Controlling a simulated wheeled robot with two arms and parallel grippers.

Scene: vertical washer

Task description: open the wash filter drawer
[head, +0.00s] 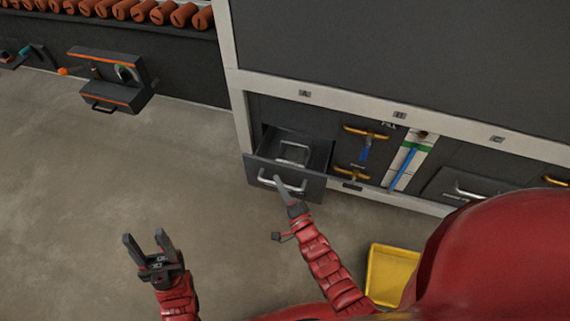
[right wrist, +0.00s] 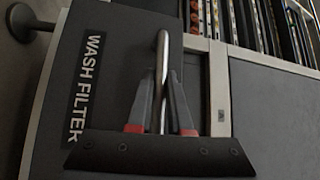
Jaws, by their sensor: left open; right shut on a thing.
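The wash filter drawer (head: 308,188) is in the lower left bay of the machine in the head view. It stands pulled out, with its open top showing a metal handle-like part (head: 292,152) inside. My right gripper (head: 280,186) is at the drawer's silver front handle (head: 265,183). In the right wrist view the handle bar (right wrist: 161,75) runs between the two fingers of my right gripper (right wrist: 161,105), which is shut on it. The "WASH FILTER" label (right wrist: 86,88) is beside it. My left gripper (head: 150,243) is open and empty over the floor.
The machine's light frame (head: 390,110) runs above the lower bays. Yellow valves (head: 350,172) and a blue-handled tool (head: 403,167) are right of the drawer. A yellow bin (head: 392,276) stands on the floor near my right arm. The floor at left is clear.

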